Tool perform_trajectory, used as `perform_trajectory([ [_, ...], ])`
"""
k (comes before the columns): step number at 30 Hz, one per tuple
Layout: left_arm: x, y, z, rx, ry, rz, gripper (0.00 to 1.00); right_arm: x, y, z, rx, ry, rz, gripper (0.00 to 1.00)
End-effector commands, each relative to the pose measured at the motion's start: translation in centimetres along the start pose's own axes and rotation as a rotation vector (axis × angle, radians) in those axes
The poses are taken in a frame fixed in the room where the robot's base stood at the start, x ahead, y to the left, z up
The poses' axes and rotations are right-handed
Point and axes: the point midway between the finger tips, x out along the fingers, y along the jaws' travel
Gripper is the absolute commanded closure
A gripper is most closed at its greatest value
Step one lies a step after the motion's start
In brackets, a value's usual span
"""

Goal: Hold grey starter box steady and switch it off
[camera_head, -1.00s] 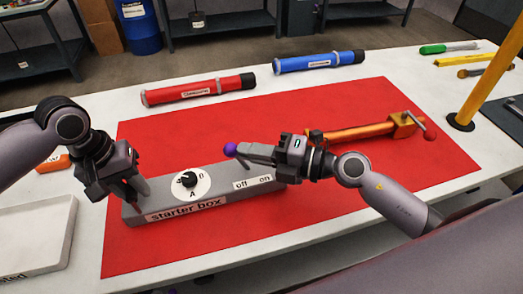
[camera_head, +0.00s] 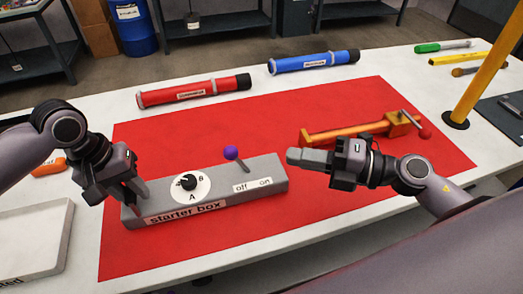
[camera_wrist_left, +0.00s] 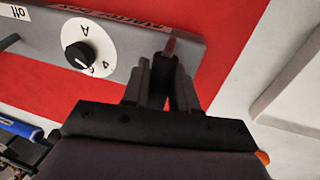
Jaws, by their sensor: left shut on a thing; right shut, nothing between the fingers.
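The grey starter box (camera_head: 215,201) lies on the red mat, with a black dial on a white disc and "off" and "on" labels. Its purple-knobbed lever (camera_head: 231,153) leans left, toward the "off" side.
An orange clamp (camera_head: 345,132) lies behind my right gripper. A red tube (camera_head: 195,93) and a blue tube (camera_head: 313,62) lie along the back of the table. A yellow post (camera_head: 485,75) stands at right. A pale tray (camera_head: 62,245) is at left. The mat's front is clear.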

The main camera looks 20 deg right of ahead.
Motion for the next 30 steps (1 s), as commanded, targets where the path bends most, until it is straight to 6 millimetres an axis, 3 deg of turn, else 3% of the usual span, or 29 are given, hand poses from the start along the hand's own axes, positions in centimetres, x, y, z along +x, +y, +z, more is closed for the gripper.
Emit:
perform_trajectory([
  [9,-0.1,-0.1,-0.1,-0.003,0.003,-0.003,1.0,-2.9,0.3,0.0,0.001,-0.001,-0.001,1.0],
  [20,-0.1,-0.1,-0.1,-0.003,0.004,-0.003,1.0,-3.3,0.4,0.1,-0.002,-0.001,0.0,1.0],
  [21,-0.1,-0.1,-0.1,-0.003,0.004,-0.003,0.69,-3.3,0.4,0.1,-0.002,-0.001,0.0,1.0],
  [24,-0.1,-0.1,-0.1,-0.003,0.003,-0.003,0.43,-3.3,0.4,0.1,-0.002,-0.001,0.0,1.0],
  [30,-0.1,-0.1,-0.1,-0.003,0.002,-0.002,0.43,-3.3,0.4,0.1,-0.002,-0.001,0.0,1.0],
])
